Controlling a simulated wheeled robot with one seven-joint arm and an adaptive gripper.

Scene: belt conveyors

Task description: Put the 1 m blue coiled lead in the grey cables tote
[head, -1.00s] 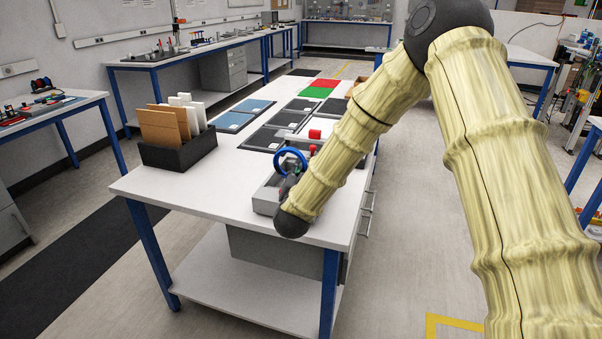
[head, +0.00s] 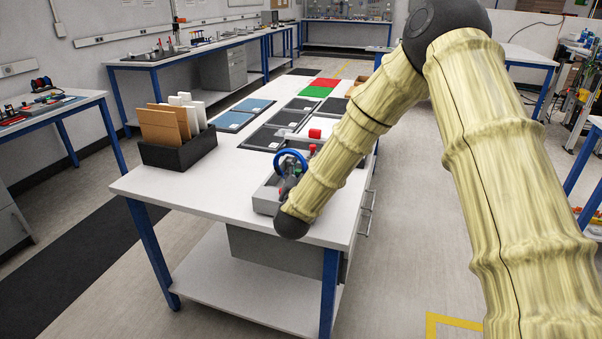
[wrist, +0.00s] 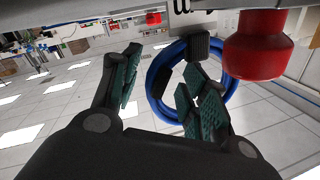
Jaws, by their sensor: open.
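The blue coiled lead (head: 291,154) stands as a ring by my gripper, over a grey open tote (head: 263,204) at the table's near end. In the wrist view the blue coil (wrist: 233,98) has black ties and lies beyond the right-hand finger, which covers part of it. My gripper (wrist: 158,82) is open, its green-padded fingers spread. I cannot tell whether the finger touches the coil. In the head view my forearm hides most of the gripper and part of the tote, and I cannot read any label on it.
A red knob-like thing (wrist: 258,48) is close to the right finger. A black rack (head: 180,152) with brown and white boards stands left. Flat trays and mats cover the table behind. The front left tabletop is clear.

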